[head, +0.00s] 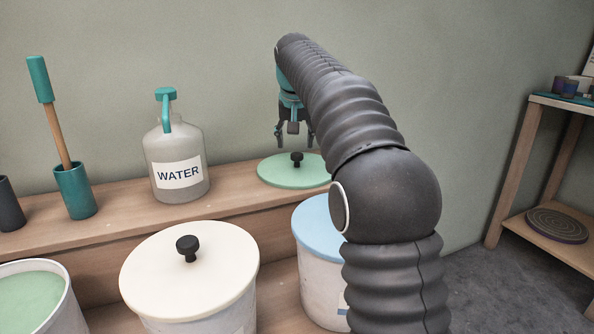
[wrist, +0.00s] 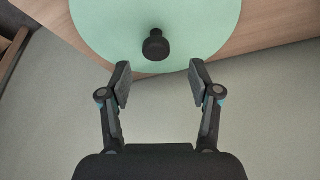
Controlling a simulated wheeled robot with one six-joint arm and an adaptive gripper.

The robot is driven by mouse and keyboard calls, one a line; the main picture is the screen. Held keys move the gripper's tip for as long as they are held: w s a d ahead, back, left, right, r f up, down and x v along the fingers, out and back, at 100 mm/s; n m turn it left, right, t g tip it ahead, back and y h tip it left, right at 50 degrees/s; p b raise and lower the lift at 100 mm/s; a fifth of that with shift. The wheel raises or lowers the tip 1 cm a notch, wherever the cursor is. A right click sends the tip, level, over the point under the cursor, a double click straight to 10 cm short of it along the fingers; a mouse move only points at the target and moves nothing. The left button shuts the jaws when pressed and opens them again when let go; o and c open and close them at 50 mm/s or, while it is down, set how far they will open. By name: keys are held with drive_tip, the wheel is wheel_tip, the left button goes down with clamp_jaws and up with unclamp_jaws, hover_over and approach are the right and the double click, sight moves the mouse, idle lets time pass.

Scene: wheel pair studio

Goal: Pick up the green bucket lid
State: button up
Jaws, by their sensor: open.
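The green bucket lid (head: 277,173) is a flat pale green disc with a black knob (head: 297,159) at its middle. It lies on the upper wooden shelf, and my arm hides its right edge in the head view. My gripper (head: 294,143) is open, pointing down just above the lid around the knob's height. In the wrist view the lid (wrist: 205,25) fills the top, and its knob (wrist: 156,45) stands just beyond the gap between my open fingertips (wrist: 157,82), centred between them. Nothing is between the fingers.
A water jug (head: 178,160) and a teal holder with a long-handled tool (head: 74,190) stand left on the shelf. Below are a cream-lidded bucket (head: 190,280), a blue-lidded bucket (head: 312,225) and an open bucket with green contents (head: 30,300). A wall is behind.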

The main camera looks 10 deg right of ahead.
sight(297, 154)
drive_tip(key=shift+d+b+x, duration=0.2)
drive_tip(key=shift+b+x, duration=0.5)
drive_tip(key=shift+x, duration=2)
drive_tip(key=shift+s, duration=0.15)
drive_tip(key=shift+c, duration=0.2)
clamp_jaws()
